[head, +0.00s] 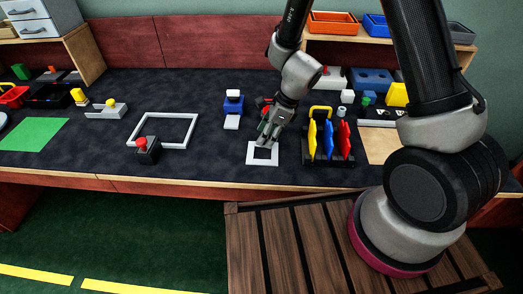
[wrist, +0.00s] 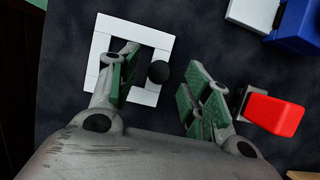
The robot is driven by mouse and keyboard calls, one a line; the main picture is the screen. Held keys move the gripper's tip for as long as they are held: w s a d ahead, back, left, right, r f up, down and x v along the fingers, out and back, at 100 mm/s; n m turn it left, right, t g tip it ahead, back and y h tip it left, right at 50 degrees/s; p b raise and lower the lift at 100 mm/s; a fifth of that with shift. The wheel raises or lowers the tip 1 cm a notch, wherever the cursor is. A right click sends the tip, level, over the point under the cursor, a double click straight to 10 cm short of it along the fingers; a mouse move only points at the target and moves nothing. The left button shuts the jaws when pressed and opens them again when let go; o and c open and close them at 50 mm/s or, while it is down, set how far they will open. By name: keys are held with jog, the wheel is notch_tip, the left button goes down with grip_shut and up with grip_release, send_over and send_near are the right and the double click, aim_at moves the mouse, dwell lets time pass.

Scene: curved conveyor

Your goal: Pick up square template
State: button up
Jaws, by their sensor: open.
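The white square template (head: 262,162) lies flat near the table's front edge, and fills the upper left of the wrist view (wrist: 104,25). A dark round knob (wrist: 158,72) shows at its right bar. My gripper (head: 267,140) is open and low over the template. In the wrist view its green-padded fingers (wrist: 160,62) stand on either side of the knob. The left finger overlaps the template's opening, and the right finger is outside the right bar. Whether the fingers touch the template cannot be told.
A red-topped block (wrist: 275,115) is close to the right finger. A blue and white device (head: 234,105) stands behind the template. A rack with yellow, blue and red tools (head: 328,160) is close on the right. A larger white frame (head: 180,116) and red-button box (head: 147,155) are left.

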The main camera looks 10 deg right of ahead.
jog(key=shift+x, duration=0.8)
grip_shut()
